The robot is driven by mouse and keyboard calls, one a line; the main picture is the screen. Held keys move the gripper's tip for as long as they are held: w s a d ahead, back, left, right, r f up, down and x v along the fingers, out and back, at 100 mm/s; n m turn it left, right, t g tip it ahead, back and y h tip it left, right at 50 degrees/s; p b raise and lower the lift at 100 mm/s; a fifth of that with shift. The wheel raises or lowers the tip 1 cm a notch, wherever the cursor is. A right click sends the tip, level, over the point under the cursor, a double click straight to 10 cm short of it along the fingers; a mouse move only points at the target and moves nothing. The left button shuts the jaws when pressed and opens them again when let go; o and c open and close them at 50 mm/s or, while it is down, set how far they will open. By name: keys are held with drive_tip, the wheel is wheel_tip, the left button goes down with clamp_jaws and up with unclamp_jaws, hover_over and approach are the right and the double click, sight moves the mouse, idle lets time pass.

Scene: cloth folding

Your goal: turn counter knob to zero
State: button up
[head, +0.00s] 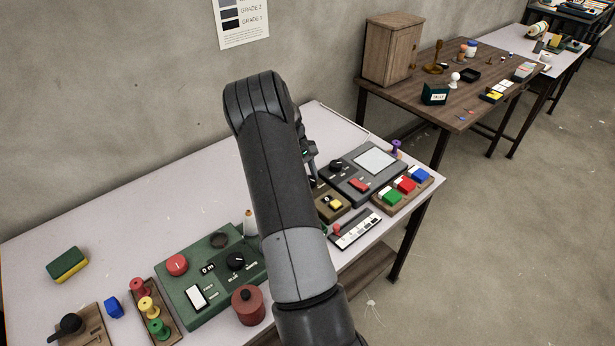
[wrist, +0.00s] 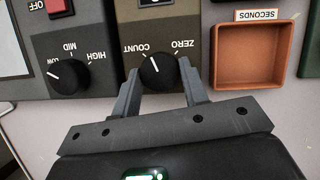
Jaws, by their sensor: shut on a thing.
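The black counter knob (wrist: 158,72) sits on an olive panel (wrist: 190,18) in the wrist view, between the upside-down labels COUNT and ZERO. Its white pointer line aims upward in the picture and slightly left, between the two labels and leaning to the COUNT side. My gripper (wrist: 160,82) is shut on the knob, with one grey finger on its left and one on its right. In the head view, my arm hides the gripper and most of the knob. The olive box (head: 327,214) partly shows there, with a yellow button.
Left of the counter is a dark panel with a LOW-MID-HIGH knob (wrist: 68,77); right of it is an orange SECONDS tray (wrist: 218,72). In the head view, a green panel (head: 207,290) and a dark screen unit (head: 345,190) stand on the white table (head: 100,225).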

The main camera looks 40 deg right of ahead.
drive_tip(key=m+y, duration=0.1)
drive_tip(key=m, duration=0.2)
drive_tip(key=shift+d+m, duration=0.15)
drive_tip(key=shift+m, duration=0.25)
drive_tip(key=m+y, duration=0.1)
drive_tip(key=m, duration=0.2)
drive_tip(key=shift+d+m+y, duration=0.15)
drive_tip(key=shift+m+y, duration=0.15)
drive_tip(key=shift+y, duration=0.1)
drive_tip(key=m+t, duration=0.1)
drive_tip(key=m, duration=0.1)
drive_tip(key=m+y, duration=0.1)
drive_tip(key=m, duration=0.2)
drive_tip(key=shift+s+t+y, duration=0.15)
drive_tip(key=shift+t+y, duration=0.15)
drive_tip(key=shift+t, duration=0.1)
drive_tip(key=shift+m, duration=0.4)
drive_tip(key=o, duration=1)
drive_tip(key=shift+r, duration=0.1)
drive_tip(key=v, duration=1)
drive_tip(key=shift+d+r, duration=0.2)
drive_tip(key=shift+r, duration=0.1)
